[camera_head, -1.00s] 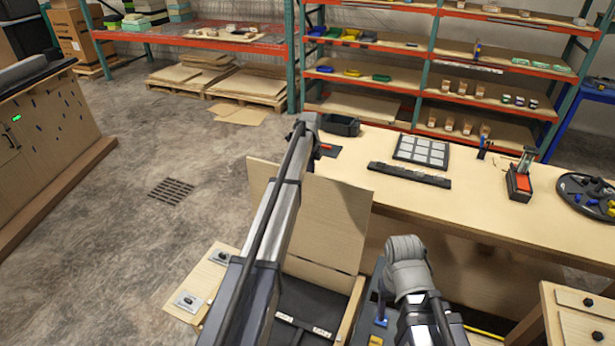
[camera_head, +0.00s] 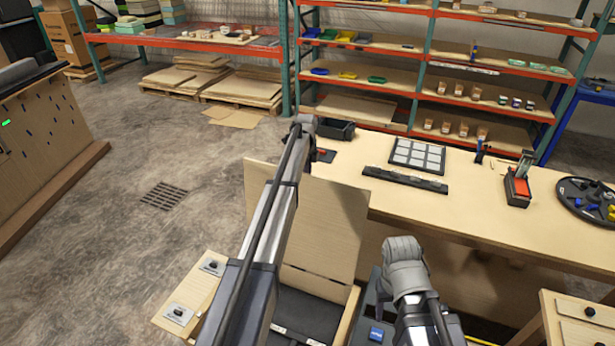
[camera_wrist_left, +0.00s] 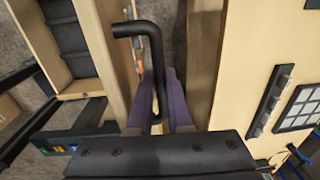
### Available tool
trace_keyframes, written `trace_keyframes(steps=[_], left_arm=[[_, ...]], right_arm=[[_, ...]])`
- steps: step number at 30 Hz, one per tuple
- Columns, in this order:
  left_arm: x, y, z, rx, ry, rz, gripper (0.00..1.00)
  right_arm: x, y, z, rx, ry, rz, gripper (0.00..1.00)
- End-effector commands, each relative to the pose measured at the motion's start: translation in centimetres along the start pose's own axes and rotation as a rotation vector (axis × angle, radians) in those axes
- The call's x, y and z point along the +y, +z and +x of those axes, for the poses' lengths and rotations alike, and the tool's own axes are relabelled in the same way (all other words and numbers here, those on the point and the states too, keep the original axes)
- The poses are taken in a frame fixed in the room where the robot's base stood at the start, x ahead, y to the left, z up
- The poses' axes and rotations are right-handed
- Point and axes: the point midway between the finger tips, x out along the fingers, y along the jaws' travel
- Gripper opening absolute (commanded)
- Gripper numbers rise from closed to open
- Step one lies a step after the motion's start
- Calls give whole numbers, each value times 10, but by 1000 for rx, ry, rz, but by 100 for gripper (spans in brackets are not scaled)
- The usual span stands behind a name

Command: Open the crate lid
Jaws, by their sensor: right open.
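The wooden crate (camera_head: 345,322) stands low in front of the bench, its dark inside showing. Its pale lid (camera_head: 325,225) stands raised, near upright, at the crate's bench side. My left arm reaches across the lid, so its gripper is hidden in the head view. In the left wrist view, my left gripper (camera_wrist_left: 161,95) has its purple fingers on both sides of a black bent handle (camera_wrist_left: 150,28), seemingly shut on it. The crate's wall and dark inside show at the left there. My right gripper (camera_head: 403,265) is low beside the crate, open, its fingertips not clear.
The workbench (camera_head: 470,215) lies beyond the lid, with a grey-square panel (camera_head: 417,156), a black bar (camera_head: 405,179) and a round black tray (camera_head: 590,198). A drawer unit (camera_head: 580,318) stands at lower right. Open floor lies left of the crate.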

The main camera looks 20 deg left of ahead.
Motion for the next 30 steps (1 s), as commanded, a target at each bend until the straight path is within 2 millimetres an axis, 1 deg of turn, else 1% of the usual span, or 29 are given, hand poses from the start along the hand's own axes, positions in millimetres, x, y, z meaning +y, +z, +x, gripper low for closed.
trace_keyframes(steps=[1, 8, 16, 20, 26, 30], left_arm=[[-8, 5, -1, -7, -16, -3, 21], [-7, 3, -1, -5, -14, -2, 47], [-5, 2, -1, -3, -12, 0, 47], [-5, 2, -5, -3, -12, 0, 47], [-5, 2, -22, -3, -11, 0, 47], [-5, 2, -40, -3, -12, -1, 47]], right_arm=[[0, 0, -1, 0, 0, 0, 58], [0, 0, -1, 0, 0, 0, 58], [0, 0, -1, 0, 0, 0, 58], [0, 0, -5, 0, 0, 0, 58], [2, 1, -22, -1, 0, -2, 58], [4, 3, -40, -2, 0, -3, 58]])
